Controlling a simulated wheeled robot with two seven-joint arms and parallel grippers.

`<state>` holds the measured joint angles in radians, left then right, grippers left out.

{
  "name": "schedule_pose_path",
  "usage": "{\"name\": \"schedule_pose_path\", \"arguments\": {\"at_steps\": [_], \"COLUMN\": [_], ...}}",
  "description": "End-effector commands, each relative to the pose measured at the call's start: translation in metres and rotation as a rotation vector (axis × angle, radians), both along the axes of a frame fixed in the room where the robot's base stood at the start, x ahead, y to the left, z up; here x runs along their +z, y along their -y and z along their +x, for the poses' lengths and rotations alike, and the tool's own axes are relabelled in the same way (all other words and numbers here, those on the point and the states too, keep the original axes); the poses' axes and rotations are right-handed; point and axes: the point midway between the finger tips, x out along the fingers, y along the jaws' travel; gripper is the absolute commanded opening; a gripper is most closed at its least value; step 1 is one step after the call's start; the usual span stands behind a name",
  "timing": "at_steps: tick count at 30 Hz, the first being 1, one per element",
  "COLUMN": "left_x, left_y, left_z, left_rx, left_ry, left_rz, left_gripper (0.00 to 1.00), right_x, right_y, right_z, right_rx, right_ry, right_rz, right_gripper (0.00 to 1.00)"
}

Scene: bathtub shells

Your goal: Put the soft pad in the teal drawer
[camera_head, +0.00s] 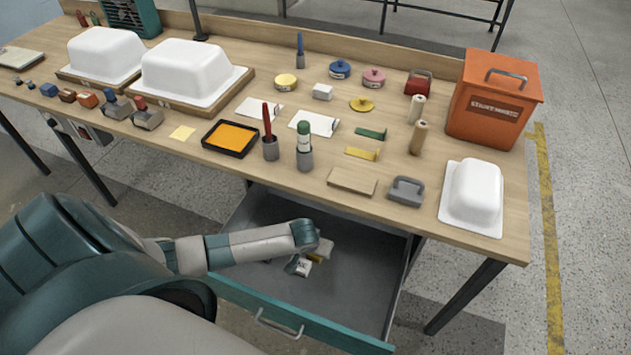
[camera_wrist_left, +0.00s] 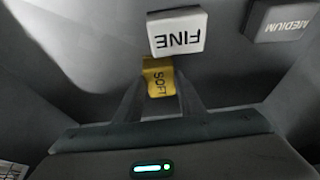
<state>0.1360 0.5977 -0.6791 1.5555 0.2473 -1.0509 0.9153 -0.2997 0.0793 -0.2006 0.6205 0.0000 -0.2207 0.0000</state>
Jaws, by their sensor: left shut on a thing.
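The teal drawer (camera_head: 345,335) is pulled open under the bench. My left gripper (camera_head: 318,250) reaches down into it; the wrist view shows the left gripper (camera_wrist_left: 162,100) too. It is shut on the yellow soft pad (camera_wrist_left: 159,78), labelled SOFT, which shows in the head view as a small yellow patch (camera_head: 315,258). The pad is inside the drawer's outline; I cannot tell whether it touches the floor. A whitish pad labelled FINE (camera_wrist_left: 178,33) lies beside it, and a dark grey pad labelled MEDIUM (camera_wrist_left: 282,20) is farther right. My right gripper is not in view.
The wooden bench top (camera_head: 300,215) stands above and behind the drawer. It carries an orange box (camera_head: 490,120), white tub shells (camera_head: 475,190), a black tray with orange (camera_head: 230,138), and several small tools. The right part of the drawer floor looks clear.

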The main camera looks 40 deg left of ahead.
Motion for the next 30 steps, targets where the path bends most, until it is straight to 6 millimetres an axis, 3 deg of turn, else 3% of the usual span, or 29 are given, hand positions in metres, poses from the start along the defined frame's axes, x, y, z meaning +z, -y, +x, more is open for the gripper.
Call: {"name": "schedule_pose_path", "arguments": {"at_steps": [1,2,4,20,30], "left_x": [-0.002,-0.002,-0.001,0.008,0.048], "left_y": [0.0,0.0,0.0,0.001,0.005], "left_z": [0.0,0.0,0.0,-0.003,-0.019], "left_rx": [0.0,0.0,0.0,0.0,-0.002], "left_ry": [-0.001,-0.001,-0.001,-0.001,0.001], "left_rz": [0.0,0.0,0.0,0.0,-0.001], "left_gripper": [0.14,0.4,0.54,0.54,0.54], "right_x": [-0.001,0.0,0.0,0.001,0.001], "right_y": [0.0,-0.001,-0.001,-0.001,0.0], "right_z": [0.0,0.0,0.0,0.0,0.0], "right_rx": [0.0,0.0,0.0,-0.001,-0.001], "right_ry": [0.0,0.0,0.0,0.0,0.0], "right_rz": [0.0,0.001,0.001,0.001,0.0], "right_gripper": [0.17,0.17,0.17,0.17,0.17]}}
